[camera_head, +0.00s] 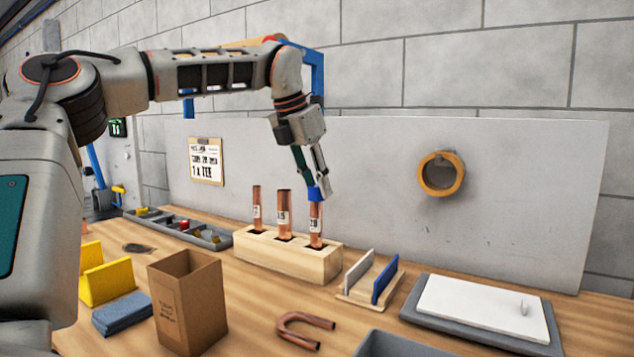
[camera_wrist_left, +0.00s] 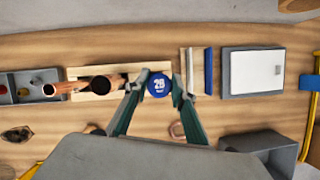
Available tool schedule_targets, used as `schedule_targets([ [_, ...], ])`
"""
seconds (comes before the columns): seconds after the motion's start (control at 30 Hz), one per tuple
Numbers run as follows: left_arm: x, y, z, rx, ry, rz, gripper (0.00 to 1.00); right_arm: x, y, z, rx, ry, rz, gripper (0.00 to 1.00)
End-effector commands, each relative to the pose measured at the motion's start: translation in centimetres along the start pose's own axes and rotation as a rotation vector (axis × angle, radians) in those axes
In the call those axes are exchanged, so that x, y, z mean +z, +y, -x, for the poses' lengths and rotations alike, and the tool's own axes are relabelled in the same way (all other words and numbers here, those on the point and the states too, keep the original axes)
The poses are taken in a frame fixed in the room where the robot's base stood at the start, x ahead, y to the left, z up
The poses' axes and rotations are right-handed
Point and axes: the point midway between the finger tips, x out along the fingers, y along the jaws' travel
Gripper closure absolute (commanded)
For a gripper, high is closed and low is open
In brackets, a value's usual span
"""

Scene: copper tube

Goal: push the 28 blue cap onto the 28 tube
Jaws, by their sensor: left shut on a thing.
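The blue cap (camera_head: 319,193) is at the top of the right-hand copper tube (camera_head: 316,226), whose label appears to read 28. That tube stands upright in the wooden block (camera_head: 318,266) with two other copper tubes to its left. My left gripper (camera_head: 317,184) points down and is shut on the cap. In the left wrist view the cap (camera_wrist_left: 159,85) shows "28" on its round top between the two fingertips (camera_wrist_left: 158,90), and it hides the tube under it. How far the cap sits over the tube cannot be told. My right gripper is not in view.
A rack with a white and a blue panel (camera_head: 372,280) stands right of the block. A grey tray with a white board (camera_head: 480,305) lies further right. A cardboard box (camera_head: 188,300) and a bent copper tube (camera_head: 305,330) are in front. A parts tray (camera_head: 178,228) is at left.

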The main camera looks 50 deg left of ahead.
Motion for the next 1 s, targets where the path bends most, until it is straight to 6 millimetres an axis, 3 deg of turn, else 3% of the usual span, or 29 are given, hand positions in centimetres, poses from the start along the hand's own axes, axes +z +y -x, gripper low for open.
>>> schedule_targets([
  [0.7, -0.7, 0.0, -1.6, 0.000, 0.002, 0.000, 0.83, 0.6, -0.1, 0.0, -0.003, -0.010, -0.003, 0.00],
  [0.73, -0.7, 0.0, -1.5, 0.000, 0.001, 0.000, 0.68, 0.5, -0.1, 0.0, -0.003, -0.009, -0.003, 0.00],
  [0.8, -0.6, 0.0, -1.5, 0.000, 0.001, 0.000, 0.56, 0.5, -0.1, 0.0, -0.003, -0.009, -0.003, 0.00],
  [1.0, -0.6, 0.0, -1.5, 0.000, 0.001, 0.000, 0.56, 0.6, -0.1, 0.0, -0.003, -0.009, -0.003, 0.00],
])
